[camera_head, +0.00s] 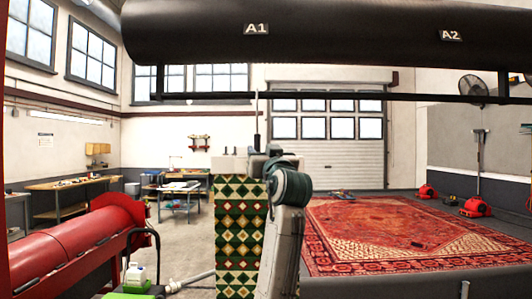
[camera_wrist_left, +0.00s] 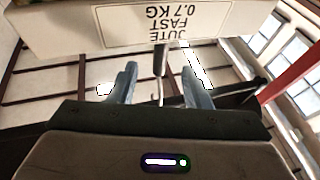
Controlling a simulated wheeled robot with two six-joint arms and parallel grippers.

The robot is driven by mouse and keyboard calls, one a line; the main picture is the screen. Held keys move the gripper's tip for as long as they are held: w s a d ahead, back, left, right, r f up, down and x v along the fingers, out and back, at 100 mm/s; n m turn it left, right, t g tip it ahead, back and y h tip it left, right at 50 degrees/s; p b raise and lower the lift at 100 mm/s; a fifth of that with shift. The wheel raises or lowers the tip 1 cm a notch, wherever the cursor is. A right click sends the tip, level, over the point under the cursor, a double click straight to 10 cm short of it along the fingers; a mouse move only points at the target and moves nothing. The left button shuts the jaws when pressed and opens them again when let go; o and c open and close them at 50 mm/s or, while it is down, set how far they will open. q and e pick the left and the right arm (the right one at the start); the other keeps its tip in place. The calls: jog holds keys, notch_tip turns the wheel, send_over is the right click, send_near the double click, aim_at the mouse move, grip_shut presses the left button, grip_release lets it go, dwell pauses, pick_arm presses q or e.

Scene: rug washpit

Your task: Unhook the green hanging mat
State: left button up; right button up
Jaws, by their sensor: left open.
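The green hanging mat (camera_head: 238,240), with a diamond pattern in green, cream and orange, hangs straight down from a pale header (camera_head: 226,165). A thin hook stem (camera_head: 257,118) runs up from the header to the dark rail (camera_head: 300,97). My left gripper (camera_head: 264,153) is at the header's right part, just below the stem. In the left wrist view it (camera_wrist_left: 160,90) is open, and the metal stem (camera_wrist_left: 160,72) shows between its two fingers, with no visible grip. The header (camera_wrist_left: 150,30) there reads "JUTE FAST 0.7 KG". My right gripper is not in view.
A large black roller (camera_head: 330,35) marked A1 and A2 spans the top above the rail. A red patterned rug (camera_head: 400,232) lies at the right. A red cylindrical machine (camera_head: 80,245) stands at the lower left. Workbenches (camera_head: 70,185) are behind it.

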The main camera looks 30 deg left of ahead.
aim_at(257, 130)
pick_arm(q)
jog(key=shift+p+x, duration=1)
jog(key=shift+x, duration=2.05)
jog(key=shift+c, duration=0.4)
grip_shut()
jog(key=shift+r, duration=0.15)
jog(key=shift+r+p, duration=1.2)
jog(key=shift+r, duration=0.9)
